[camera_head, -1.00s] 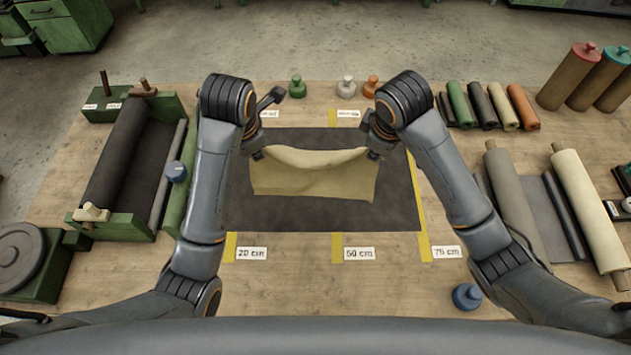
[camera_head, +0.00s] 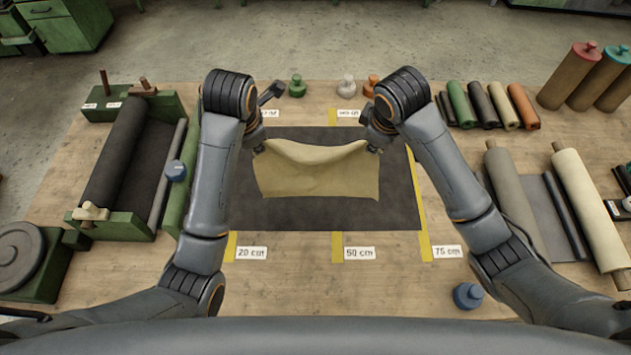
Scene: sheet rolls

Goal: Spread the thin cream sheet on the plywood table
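The thin cream sheet (camera_head: 318,175) hangs between my two grippers, its top edge sagging in the middle. It is over a dark grey mat (camera_head: 285,215) on the plywood table (camera_head: 300,280); I cannot tell whether its lower edge touches the mat. My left gripper (camera_head: 259,147) is shut on the sheet's upper left corner. My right gripper (camera_head: 373,146) is shut on its upper right corner. The fingertips are small and partly hidden by the sheet and my arms.
Yellow strips labelled 20, 50 and 75 cm (camera_head: 447,252) mark the table. A green roller tray (camera_head: 118,225) stands left. Rolls (camera_head: 590,210) lie right, with several small rolls (camera_head: 480,105) behind. Green, white and orange knobbed weights (camera_head: 297,87) stand at the back. A blue weight (camera_head: 467,296) stands front right.

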